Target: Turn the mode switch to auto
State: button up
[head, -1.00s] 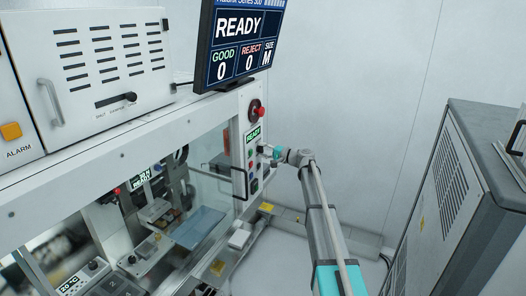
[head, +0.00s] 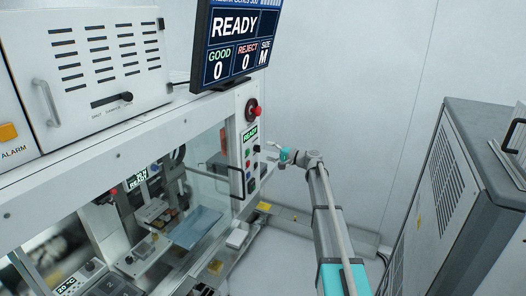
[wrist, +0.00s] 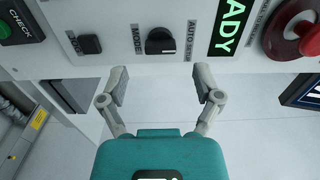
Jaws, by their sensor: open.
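The mode switch is a black knob on the white panel, between the MODE and AUTO SETUP labels in the wrist view (wrist: 160,41). It also shows as a small dark knob in the head view (head: 257,149). I cannot tell clearly which label its pointer faces. My gripper (wrist: 162,88) is open and empty, its fingers spread just short of the panel with the knob ahead between them. A gap separates them from the knob. In the head view my gripper (head: 277,153) is just right of the panel, apart from it.
A red emergency button (wrist: 298,30) and a green READY display (wrist: 231,25) are beside the switch.

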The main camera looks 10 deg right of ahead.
jog(key=v, duration=0.7)
jog(key=shift+s+d, duration=0.2)
jog(key=shift+d, duration=0.05)
jog(key=s+a+f+n+g+h+b, duration=0.2)
jog(key=s+a+f+g+h+b, duration=0.15)
jog(key=s+a+f, duration=0.45)
jog(key=s+a+f+n+g+h+b, duration=0.25)
jog(key=s+a+f+b, duration=0.2)
jog(key=s+f, duration=0.65)
jog(key=s+d+f+n+g+h+b, duration=0.1)
jog(key=s+f+h+b, duration=0.3)
jog(key=s+f, duration=0.4)
jog(key=s+d+f+n+g+h+b, duration=0.1)
jog(key=s+f+g+h+b, duration=0.2)
jog(key=s+f+b, duration=0.3)
jog(key=shift+s+d+f+g+h, duration=0.35)
jog(key=shift+s+f+h, duration=0.45)
jog(key=shift+s+f, duration=1.5)
jog(key=shift+s+r+n, duration=0.25)
jog(key=shift+s+r, duration=0.2)
jog(key=shift+r, duration=0.05)
